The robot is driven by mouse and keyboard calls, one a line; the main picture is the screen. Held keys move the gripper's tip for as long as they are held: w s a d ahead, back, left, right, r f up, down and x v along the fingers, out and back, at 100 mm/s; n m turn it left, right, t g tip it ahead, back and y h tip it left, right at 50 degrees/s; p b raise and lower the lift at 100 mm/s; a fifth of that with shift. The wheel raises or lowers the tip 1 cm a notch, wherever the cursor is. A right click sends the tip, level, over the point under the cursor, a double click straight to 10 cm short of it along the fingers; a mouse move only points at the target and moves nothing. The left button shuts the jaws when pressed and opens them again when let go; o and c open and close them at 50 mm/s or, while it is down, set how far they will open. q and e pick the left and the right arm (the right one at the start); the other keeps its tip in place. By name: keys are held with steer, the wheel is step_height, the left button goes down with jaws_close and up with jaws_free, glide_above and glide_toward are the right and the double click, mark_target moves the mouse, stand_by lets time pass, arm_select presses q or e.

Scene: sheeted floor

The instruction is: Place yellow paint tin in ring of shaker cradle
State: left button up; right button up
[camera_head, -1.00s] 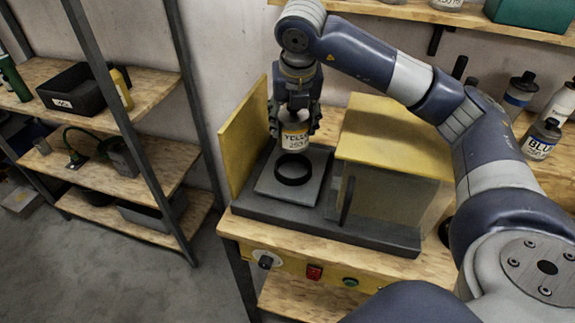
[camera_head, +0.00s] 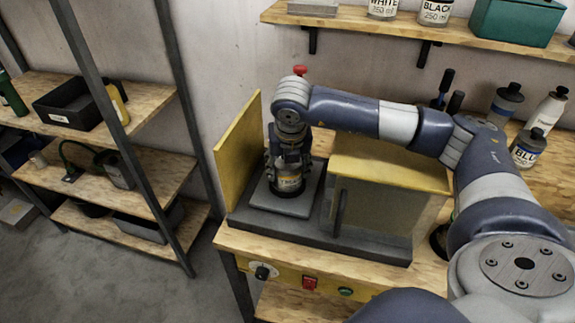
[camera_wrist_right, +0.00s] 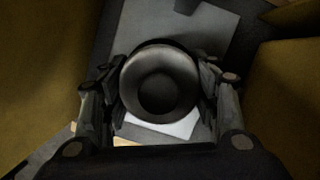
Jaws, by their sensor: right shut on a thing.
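The yellow paint tin (camera_head: 289,183) is upright, low over the grey plate (camera_head: 262,199) of the shaker cradle. Its label is partly covered by the fingers. My right gripper (camera_head: 288,168) points straight down and is shut on the tin's sides. The dark ring shows as a dark band (camera_head: 290,190) at the tin's foot, mostly hidden; I cannot tell how deep the tin sits in it. In the right wrist view the tin's round top (camera_wrist_right: 159,82) is between both fingers. My left gripper is not in view.
A raised yellow panel (camera_head: 238,150) stands left of the plate, and a yellow-topped box (camera_head: 390,175) stands right of it. A knob (camera_head: 262,272), red switch (camera_head: 309,283) and green button (camera_head: 345,292) are on the bench front. Bottles (camera_head: 527,148) stand at the right.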

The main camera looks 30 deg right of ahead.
steer(key=o, duration=1)
steer(key=shift+f, duration=0.1)
steer(key=shift+c, duration=0.2)
steer(key=o, duration=0.4)
steer(key=shift+c, duration=0.2)
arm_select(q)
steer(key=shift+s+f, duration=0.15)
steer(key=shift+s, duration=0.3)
arm_select(e)
steer(key=shift+r, duration=0.4)
arm_select(q)
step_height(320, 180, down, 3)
steer(key=b, duration=0.2)
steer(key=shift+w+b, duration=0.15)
steer(key=shift+b, duration=0.25)
arm_select(e)
steer(key=v, duration=1.1)
steer(key=shift+s+r, duration=0.2)
steer(key=shift+r, duration=0.05)
